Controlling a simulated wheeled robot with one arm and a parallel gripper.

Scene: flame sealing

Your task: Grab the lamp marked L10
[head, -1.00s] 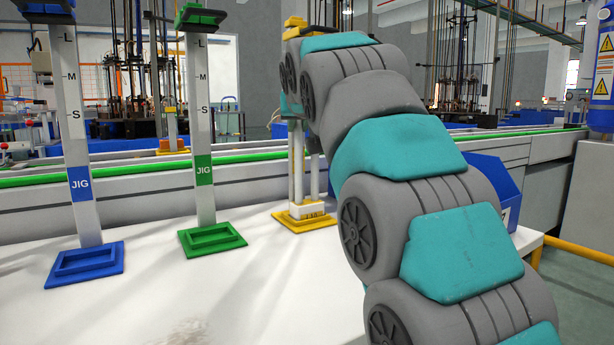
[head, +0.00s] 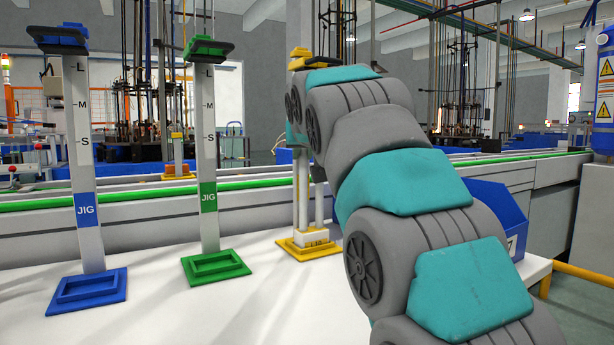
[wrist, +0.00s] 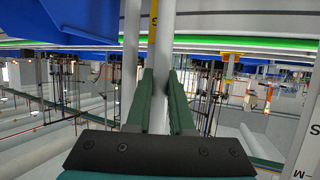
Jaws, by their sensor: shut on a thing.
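The lamp marked L10 (head: 308,247) has a yellow square base, white tubes and a yellow top. In the head view it stands upright on the white table, its label low on the front. My arm covers part of its right side and upper part. In the wrist view my gripper (wrist: 160,78) has its two green fingers on either side of a white lamp tube (wrist: 161,45), shut on it. The gripper's fingers are hidden behind my arm in the head view.
A green jig (head: 207,165) and a blue jig (head: 84,190) stand on the white table (head: 200,320) left of the lamp. A blue bin (head: 497,212) is at the table's right. A conveyor with a green strip (head: 130,196) runs behind.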

